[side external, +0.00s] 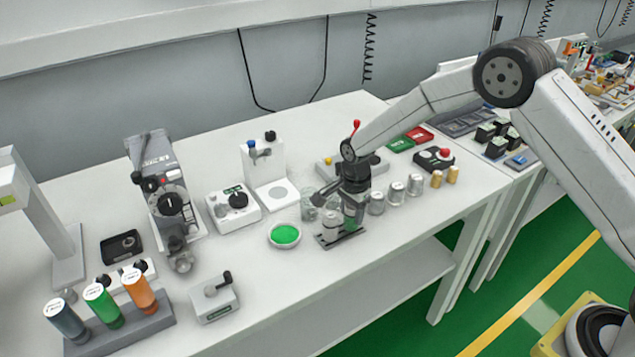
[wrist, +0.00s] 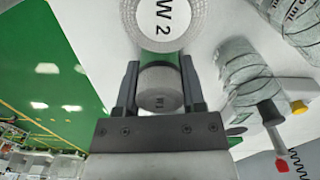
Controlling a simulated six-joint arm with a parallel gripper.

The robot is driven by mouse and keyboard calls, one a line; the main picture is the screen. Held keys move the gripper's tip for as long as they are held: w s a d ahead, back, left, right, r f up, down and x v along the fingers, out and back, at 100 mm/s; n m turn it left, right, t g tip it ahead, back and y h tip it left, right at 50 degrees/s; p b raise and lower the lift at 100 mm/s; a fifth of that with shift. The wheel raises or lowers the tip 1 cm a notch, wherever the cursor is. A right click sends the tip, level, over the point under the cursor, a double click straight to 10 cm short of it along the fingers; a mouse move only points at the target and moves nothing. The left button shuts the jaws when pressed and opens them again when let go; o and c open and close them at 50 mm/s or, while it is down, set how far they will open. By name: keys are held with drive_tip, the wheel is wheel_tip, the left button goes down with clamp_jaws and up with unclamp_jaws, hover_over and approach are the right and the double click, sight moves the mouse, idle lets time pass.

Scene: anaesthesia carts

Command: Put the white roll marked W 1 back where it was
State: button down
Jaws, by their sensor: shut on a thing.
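The white roll marked W 1 (wrist: 160,92) is between my gripper's two fingers in the wrist view, its marked end facing the camera. My gripper (wrist: 160,66) is shut on it. A second white roll, marked W 2 (wrist: 168,18), lies just beyond it. In the side view my gripper (side external: 352,212) points down over a small dark rack (side external: 326,241) near the table's front edge. A green patch shows between the fingers there. A white roll (side external: 328,224) stands just left of the fingers. Whether W 1 touches the rack is hidden.
A green dish (side external: 285,235) is left of the rack. A white stand (side external: 270,170) is behind. The table front at lower centre is clear.

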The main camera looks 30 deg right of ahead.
drive_tip(key=shift+f, duration=0.1)
drive_tip(key=shift+c, duration=0.9)
unclamp_jaws()
wheel_tip(320, 180, up, 12)
drive_tip(key=shift+r, duration=0.15)
drive_tip(key=shift+s, duration=0.1)
drive_tip(key=s+d+n+t, duration=0.1)
drive_tip(key=s+d+n, duration=0.2)
drive_tip(key=s+n, duration=0.5)
drive_tip(key=s+d+n+t, duration=0.1)
drive_tip(key=s+d+n, duration=0.2)
drive_tip(key=s+n, duration=0.5)
drive_tip(key=s, duration=0.7)
drive_tip(key=shift+s+d+r+t, duration=0.15)
drive_tip(key=shift+s+d+t, duration=0.05)
drive_tip(key=shift+s+t, duration=0.1)
